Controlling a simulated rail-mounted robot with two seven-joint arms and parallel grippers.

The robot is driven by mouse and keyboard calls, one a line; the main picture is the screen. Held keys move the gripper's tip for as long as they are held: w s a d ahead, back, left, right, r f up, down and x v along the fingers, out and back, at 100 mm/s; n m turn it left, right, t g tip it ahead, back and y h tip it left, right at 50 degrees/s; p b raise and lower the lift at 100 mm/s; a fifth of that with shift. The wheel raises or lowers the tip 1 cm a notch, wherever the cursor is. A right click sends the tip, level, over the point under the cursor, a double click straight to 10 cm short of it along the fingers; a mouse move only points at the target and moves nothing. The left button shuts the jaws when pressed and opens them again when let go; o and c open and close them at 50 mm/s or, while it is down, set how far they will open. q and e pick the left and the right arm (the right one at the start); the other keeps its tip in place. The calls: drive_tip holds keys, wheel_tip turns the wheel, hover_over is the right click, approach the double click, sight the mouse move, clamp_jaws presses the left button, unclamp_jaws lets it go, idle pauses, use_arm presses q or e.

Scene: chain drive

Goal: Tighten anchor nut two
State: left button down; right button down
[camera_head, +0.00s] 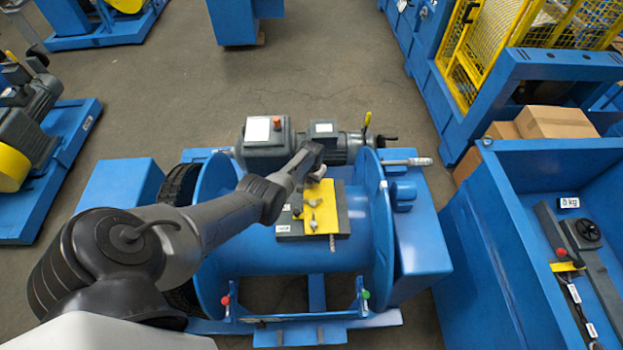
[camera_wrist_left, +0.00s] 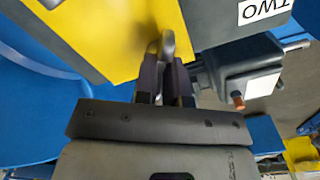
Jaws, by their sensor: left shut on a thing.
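My left gripper (camera_head: 318,172) reaches over the blue drum to the far end of a yellow plate (camera_head: 323,215). In the left wrist view its fingers (camera_wrist_left: 166,72) are shut on a rounded grey metal piece (camera_wrist_left: 168,44), which looks like anchor nut two, at the edge of the yellow plate (camera_wrist_left: 110,30). A label reading TWO (camera_wrist_left: 258,10) is on the dark block beside it. The fingers hide much of the nut. Another grey winged nut (camera_head: 313,204) stands on the plate, apart from the gripper. My right gripper is out of view.
A grey motor (camera_head: 265,140) with an orange cap sits just behind the drum, close to my left wrist. Blue drum flanges (camera_head: 376,215) rise on both sides. A blue bin (camera_head: 500,235) with parts stands at right. Open floor (camera_head: 320,70) lies beyond.

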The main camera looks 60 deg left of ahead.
use_arm(q)
drive_tip(key=m, duration=0.3)
drive_tip(key=shift+r+m, duration=0.1)
drive_tip(key=shift+m, duration=0.3)
drive_tip(key=m, duration=0.3)
drive_tip(key=shift+m, duration=0.3)
drive_tip(key=m, duration=0.3)
drive_tip(key=shift+m, duration=0.3)
drive_tip(key=c, duration=1.2)
unclamp_jaws()
